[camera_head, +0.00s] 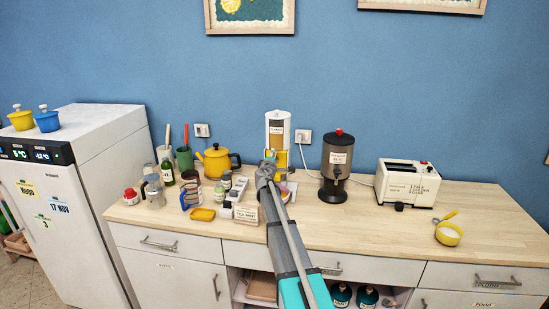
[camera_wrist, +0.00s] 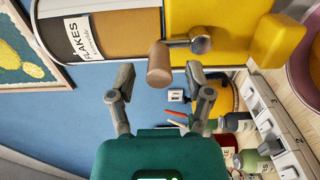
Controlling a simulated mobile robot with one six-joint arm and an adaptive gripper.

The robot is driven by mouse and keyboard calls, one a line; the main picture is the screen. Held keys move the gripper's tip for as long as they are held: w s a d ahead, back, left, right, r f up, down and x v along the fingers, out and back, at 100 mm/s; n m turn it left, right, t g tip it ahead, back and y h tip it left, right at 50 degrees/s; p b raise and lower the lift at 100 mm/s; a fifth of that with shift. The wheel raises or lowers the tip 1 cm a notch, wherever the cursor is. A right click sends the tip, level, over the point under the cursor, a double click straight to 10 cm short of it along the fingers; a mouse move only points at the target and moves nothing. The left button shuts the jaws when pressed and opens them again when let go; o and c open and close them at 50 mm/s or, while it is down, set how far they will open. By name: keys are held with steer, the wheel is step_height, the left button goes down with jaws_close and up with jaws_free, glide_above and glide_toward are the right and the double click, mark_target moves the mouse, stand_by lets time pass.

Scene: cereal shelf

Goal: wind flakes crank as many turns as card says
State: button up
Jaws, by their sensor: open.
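The flakes dispenser (camera_head: 277,127) stands at the back of the counter, with a clear brown-filled body and a yellow lower part. The wrist view shows its FLAKES label (camera_wrist: 88,38) and yellow base (camera_wrist: 225,30). Its crank shows in the wrist view as a brown knob (camera_wrist: 160,66) on a short metal arm with a round hub (camera_wrist: 200,42). My gripper (camera_wrist: 158,78) is open, its fingertips on either side of the knob's end; whether they touch it I cannot tell. In the head view my gripper (camera_head: 267,166) is in front of the dispenser, hiding its lower part.
A dark drink dispenser (camera_head: 337,165) and toaster (camera_head: 407,184) stand right. The counter's right-front is mostly clear.

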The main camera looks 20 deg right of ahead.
steer(key=v, duration=0.7)
stand_by(0.6)
stand_by(0.5)
steer(key=s+a+f+m+g+y, duration=0.1)
steer(key=s+a+f+m+g, duration=0.25)
steer(key=s, duration=0.35)
steer(key=s+a+f+m+g, duration=0.2)
steer(key=s+f+m+g, duration=0.1)
steer(key=s+f, duration=0.25)
steer(key=s+a+f+m+g+y, duration=0.1)
steer(key=s+a+f+m+g, duration=0.25)
steer(key=s, duration=0.35)
steer(key=s+a+f+g+y, duration=0.2)
steer(key=s+a+f+y, duration=0.1)
steer(key=s+a, duration=0.5)
steer(key=s+a+f+m+g+y, duration=0.1)
steer(key=s+a+f+g+y, duration=0.2)
steer(key=s, duration=0.8)
steer(key=a+y, duration=0.2)
steer(key=a, duration=0.2)
steer(key=shift+a, duration=0.4)
